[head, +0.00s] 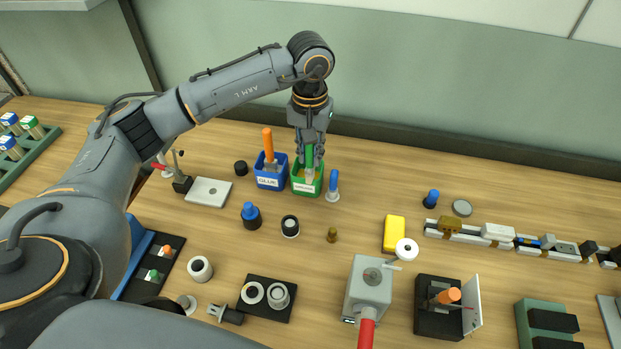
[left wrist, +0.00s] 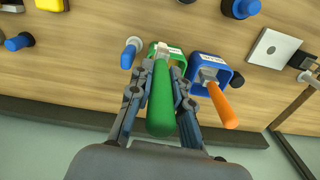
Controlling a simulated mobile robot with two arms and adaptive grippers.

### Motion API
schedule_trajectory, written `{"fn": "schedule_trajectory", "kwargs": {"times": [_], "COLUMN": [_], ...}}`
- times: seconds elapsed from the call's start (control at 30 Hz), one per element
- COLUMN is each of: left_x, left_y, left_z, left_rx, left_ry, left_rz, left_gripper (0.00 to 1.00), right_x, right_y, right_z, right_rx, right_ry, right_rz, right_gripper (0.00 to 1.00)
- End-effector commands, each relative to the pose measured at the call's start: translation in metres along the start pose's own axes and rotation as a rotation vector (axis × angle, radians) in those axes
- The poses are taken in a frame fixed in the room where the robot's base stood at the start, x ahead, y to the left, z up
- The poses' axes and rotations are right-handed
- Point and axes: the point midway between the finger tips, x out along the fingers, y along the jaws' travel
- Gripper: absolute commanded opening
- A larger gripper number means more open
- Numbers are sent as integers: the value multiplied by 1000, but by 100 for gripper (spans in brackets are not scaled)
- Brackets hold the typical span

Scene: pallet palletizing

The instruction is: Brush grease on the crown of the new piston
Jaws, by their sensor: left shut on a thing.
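My left gripper (head: 309,160) is shut on the green handle of a brush (head: 310,155), which stands in a green box (head: 306,189) with a white label. In the left wrist view the fingers (left wrist: 162,75) lie on either side of the green handle (left wrist: 161,105). The brush's lower end is inside the green box (left wrist: 138,76), its bristles hidden. A grey, piston-like cylinder (head: 279,295) and a white ring (head: 252,293) sit on a black plate (head: 268,313); I cannot tell which part is the new piston. My right gripper is not in view.
A blue box (head: 270,181) labelled GLUE, holding an orange-handled brush (head: 268,142), stands close left of the green box. A blue-topped peg (head: 333,186) stands close right. A grey block (head: 368,290) with a red handle and a black fixture (head: 438,322) stand in front.

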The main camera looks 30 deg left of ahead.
Motion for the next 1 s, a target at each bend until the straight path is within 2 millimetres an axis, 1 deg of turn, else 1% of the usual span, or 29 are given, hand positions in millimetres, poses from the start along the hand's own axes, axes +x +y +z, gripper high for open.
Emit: {"fn": "schedule_trajectory", "kwargs": {"times": [0.03, 0.1, 0.2, 0.3, 0.43, 0.57, 0.87, 1.0], "left_x": [-6, -9, -10, -11, -8, 0, 30, 43], "left_y": [-4, -11, -18, -23, -24, -24, -24, -24], "left_z": [-12, -26, -38, -46, -48, -48, -47, -47], "left_rx": [-16, -31, -47, -53, -57, -57, -57, -56], "left_ry": [0, 0, -2, -1, -1, -2, -3, -2], "left_rz": [0, -2, -2, -3, -3, -3, -3, -3], "left_gripper": [0, 0, 0, 0, 0, 0, 0, 0], "right_x": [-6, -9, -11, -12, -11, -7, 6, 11], "right_y": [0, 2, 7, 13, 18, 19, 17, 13], "right_z": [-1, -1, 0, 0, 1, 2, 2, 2], "right_rx": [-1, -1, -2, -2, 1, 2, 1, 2], "right_ry": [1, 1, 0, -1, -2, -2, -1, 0], "right_rz": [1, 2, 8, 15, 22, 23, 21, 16], "right_gripper": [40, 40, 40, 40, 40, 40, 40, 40]}}
